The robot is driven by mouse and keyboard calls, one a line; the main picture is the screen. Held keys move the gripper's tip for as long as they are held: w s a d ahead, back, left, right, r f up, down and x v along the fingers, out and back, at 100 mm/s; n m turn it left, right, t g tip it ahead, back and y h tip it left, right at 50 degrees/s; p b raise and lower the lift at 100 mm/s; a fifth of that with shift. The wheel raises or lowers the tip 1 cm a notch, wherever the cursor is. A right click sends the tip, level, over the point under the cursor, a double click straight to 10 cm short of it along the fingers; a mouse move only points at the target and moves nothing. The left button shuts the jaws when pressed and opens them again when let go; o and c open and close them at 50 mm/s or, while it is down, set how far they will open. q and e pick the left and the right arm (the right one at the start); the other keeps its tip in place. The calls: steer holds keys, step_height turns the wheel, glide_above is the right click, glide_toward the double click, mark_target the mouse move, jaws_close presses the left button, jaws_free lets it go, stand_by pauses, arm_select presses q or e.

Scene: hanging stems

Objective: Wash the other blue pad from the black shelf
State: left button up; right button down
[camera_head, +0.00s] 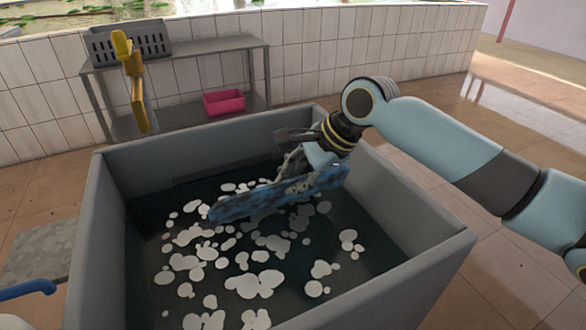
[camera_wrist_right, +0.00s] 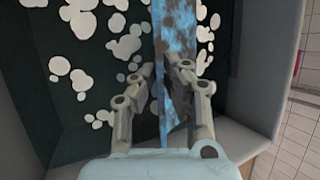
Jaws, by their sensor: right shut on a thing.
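The blue pad (camera_head: 275,193) is a long flat piece with dark brownish stains. My right gripper (camera_head: 312,160) is shut on it and holds it tilted over the basin, close to the foamy water; I cannot tell whether it touches the water. In the right wrist view the pad (camera_wrist_right: 176,28) runs away between the two fingers of the gripper (camera_wrist_right: 164,72). The dark metal shelf (camera_head: 190,58) stands by the tiled wall at the back. No other blue pad shows on it. My left gripper is out of view.
The big grey basin (camera_head: 97,240) holds dark water with many white foam patches (camera_head: 255,284). A grey slotted crate (camera_head: 152,38) and a pink tray (camera_head: 224,102) are on the shelf. A yellow object (camera_head: 137,90) stands upright before it. A blue curved handle (camera_head: 28,289) shows at left.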

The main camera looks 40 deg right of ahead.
step_height(320, 180, down, 10)
steer(key=b, duration=0.2)
steer(key=shift+f+b, duration=0.25)
steer(key=shift+b, duration=0.1)
stand_by(0.5)
